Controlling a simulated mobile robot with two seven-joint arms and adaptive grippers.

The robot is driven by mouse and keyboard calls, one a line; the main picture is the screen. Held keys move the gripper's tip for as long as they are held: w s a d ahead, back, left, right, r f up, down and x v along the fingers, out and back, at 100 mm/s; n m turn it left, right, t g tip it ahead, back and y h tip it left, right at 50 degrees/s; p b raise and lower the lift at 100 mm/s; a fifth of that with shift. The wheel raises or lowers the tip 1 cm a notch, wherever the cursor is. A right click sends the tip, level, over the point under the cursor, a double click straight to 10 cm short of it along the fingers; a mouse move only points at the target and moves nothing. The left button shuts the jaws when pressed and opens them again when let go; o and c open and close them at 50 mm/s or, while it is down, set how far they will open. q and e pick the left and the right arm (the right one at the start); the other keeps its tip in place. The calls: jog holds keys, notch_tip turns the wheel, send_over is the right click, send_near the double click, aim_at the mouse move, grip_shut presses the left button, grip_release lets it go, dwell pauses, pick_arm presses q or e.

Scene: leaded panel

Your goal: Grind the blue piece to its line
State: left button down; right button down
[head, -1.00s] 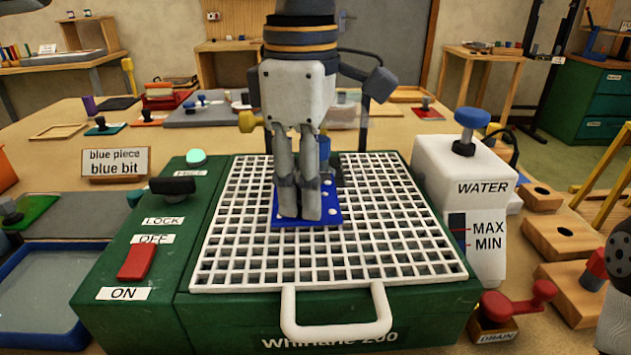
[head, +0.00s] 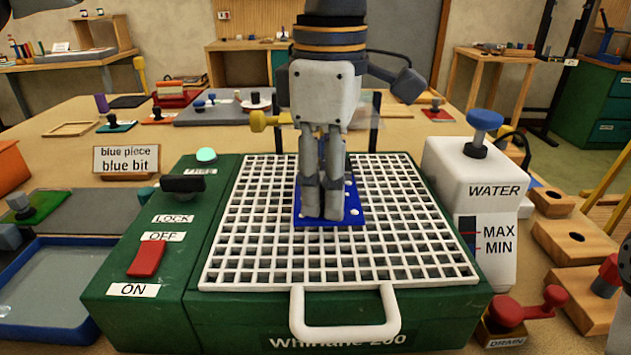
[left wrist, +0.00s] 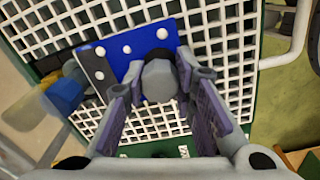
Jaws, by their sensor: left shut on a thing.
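The blue piece (head: 352,212) is a flat blue plate with white dots, lying on or just above the white grid (head: 250,250) of the green grinder. It also shows in the left wrist view (left wrist: 150,42), with a darker dotted strip along its left side. My left gripper (head: 320,212) points down over the piece, shut on a grey knob-like grip (left wrist: 160,80) on it. In the head view my gripper hides the piece's middle and the grinding bit behind it. In the wrist view a blurred blue part (left wrist: 64,96) stands left of the piece.
A red switch (head: 146,260) is on the grinder's left panel, with a lit teal button (head: 206,155) and a black lock knob (head: 183,184). The white water tank (head: 475,172) stands at right, a red drain tap (head: 525,308) below it. The grid's front is clear.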

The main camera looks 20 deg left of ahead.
pick_arm(q)
jog(key=shift+w+d, duration=0.1)
jog(key=shift+d, duration=0.3)
jog(key=shift+d, duration=0.1)
jog(key=shift+w+d, duration=0.35)
jog(key=shift+d, duration=0.5)
jog(key=shift+s+d, duration=0.25)
jog(key=shift+s, duration=0.75)
jog(key=shift+s+d, duration=0.25)
jog(key=shift+s, duration=0.7)
jog(key=c, duration=1.2)
grip_release()
jog(key=shift+c, duration=0.2)
